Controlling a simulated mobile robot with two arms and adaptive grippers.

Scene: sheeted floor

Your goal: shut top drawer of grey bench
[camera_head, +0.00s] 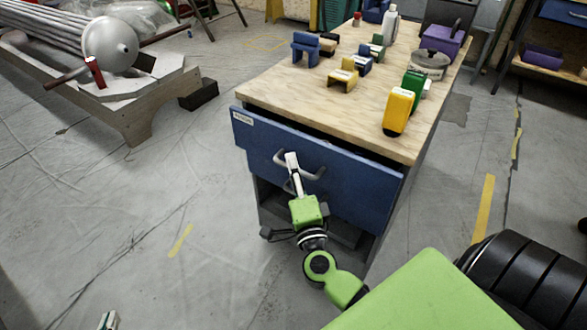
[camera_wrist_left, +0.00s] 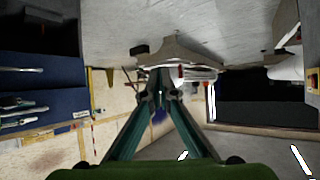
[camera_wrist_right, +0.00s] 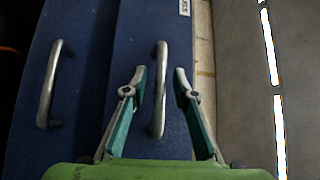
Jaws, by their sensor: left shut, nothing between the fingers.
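The bench (camera_head: 345,100) has a pale wooden top and a dark grey body. Its blue top drawer (camera_head: 350,185) stands out a little; a dark gap shows between its front and the worktop. The drawer has a grey curved handle (camera_head: 312,174). My right gripper (camera_head: 291,160) is at this handle. In the right wrist view, its fingers (camera_wrist_right: 160,76) are apart, with the top handle (camera_wrist_right: 158,105) showing between them; contact cannot be told. A lower handle (camera_wrist_right: 48,90) shows to the left. My left gripper (camera_head: 108,320) is at the bottom edge, away from the bench; its fingertips meet in the left wrist view (camera_wrist_left: 160,92).
A yellow block (camera_head: 398,112), a green block (camera_head: 413,85) and several blue pieces stand on the worktop. A machine on a wooden stand (camera_head: 130,85) is at the left. Open sheeted floor (camera_head: 130,200) lies left of the bench.

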